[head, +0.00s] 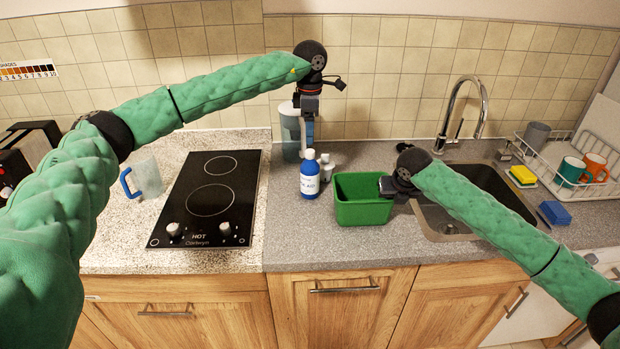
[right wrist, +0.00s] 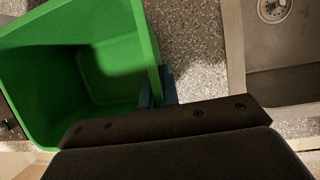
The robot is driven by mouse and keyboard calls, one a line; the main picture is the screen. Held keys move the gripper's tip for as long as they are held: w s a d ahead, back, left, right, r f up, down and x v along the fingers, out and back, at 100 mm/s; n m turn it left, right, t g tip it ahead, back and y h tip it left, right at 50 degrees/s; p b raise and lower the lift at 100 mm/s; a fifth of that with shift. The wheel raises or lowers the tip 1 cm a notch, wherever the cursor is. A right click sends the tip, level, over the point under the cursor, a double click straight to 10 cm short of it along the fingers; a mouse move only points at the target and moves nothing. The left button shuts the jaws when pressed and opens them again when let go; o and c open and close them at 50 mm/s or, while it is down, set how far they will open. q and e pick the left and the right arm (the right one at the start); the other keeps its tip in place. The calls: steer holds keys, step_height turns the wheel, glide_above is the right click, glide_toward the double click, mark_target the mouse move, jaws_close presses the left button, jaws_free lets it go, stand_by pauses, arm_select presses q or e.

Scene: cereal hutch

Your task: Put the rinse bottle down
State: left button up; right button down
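The rinse bottle, a blue bottle (head: 310,182) with a white cap and label, stands upright in the head view, left of a green bin (head: 364,211). It appears to rest on the grey counter. My left gripper (head: 309,145) points down with its fingertips right at or just behind the cap. I cannot tell whether they grip it. My right gripper (head: 385,188) is at the bin's right rim. In the right wrist view its fingers (right wrist: 157,90) straddle the wall of the empty green bin (right wrist: 100,70), seemingly shut on it.
The hob (head: 212,205) and a clear jug (head: 146,178) are left. The sink (head: 470,200) and dish rack (head: 550,155) are right. The counter in front of the bottle is clear.

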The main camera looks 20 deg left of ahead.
mark_target(310, 160)
arm_select(q)
steer(key=shift+f+n, duration=0.15)
steer(key=shift+n, duration=0.25)
steer(key=shift+f, duration=0.35)
step_height(310, 160, down, 11)
steer(key=shift+w, duration=0.15)
steer(key=shift+r, duration=0.1)
jaws_close()
